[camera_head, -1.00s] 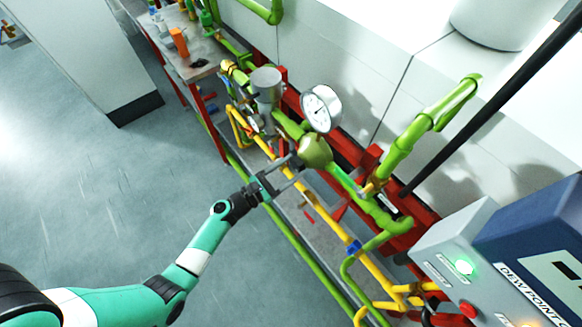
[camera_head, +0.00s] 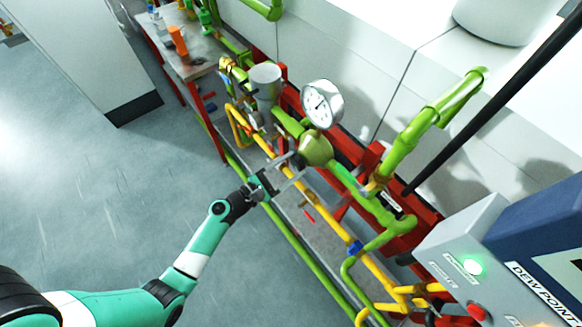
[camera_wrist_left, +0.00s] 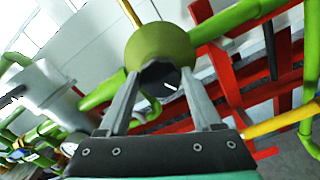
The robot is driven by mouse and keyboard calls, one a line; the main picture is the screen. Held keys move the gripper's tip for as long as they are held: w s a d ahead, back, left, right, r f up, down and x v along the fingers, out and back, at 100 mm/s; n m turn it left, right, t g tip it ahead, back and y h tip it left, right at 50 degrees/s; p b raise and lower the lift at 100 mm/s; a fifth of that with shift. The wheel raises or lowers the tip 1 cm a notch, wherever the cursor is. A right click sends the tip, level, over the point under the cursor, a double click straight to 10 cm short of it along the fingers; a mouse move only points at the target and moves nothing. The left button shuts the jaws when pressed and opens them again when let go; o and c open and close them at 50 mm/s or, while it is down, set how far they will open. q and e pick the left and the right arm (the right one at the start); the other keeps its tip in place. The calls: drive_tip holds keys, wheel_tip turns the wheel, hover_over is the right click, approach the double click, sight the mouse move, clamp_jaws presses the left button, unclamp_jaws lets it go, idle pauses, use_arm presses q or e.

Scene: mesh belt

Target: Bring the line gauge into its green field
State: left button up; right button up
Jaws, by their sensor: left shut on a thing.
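The line gauge (camera_head: 322,104) is a white round dial in a silver case, mounted above the green pipe. Its needle and any green field are too small to read. Just below it is an olive-green rounded regulator (camera_head: 316,148), which also shows in the left wrist view (camera_wrist_left: 162,45). My left gripper (camera_head: 297,167) reaches it from the lower left. In the wrist view its two fingers (camera_wrist_left: 163,80) close on a dark round knob (camera_wrist_left: 160,74) with a white mark, on the regulator's near side. The gauge's face does not show in the wrist view. My right gripper is out of view.
Green pipes (camera_head: 352,182) and yellow pipes (camera_head: 325,217) run along a red frame (camera_head: 373,160) close around the gripper. A grey cylinder (camera_head: 265,80) stands to the left. A dew-point box (camera_head: 540,225) is at the lower right. Open floor (camera_head: 100,190) lies left.

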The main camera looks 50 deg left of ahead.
use_arm(q)
drive_tip(key=shift+m+b, duration=0.85)
drive_tip(key=shift+m, duration=0.95)
drive_tip(key=o, duration=1.4)
drive_tip(key=s, duration=1.1)
drive_tip(key=shift+s+a, duration=0.2)
drive_tip(key=shift+s, duration=0.1)
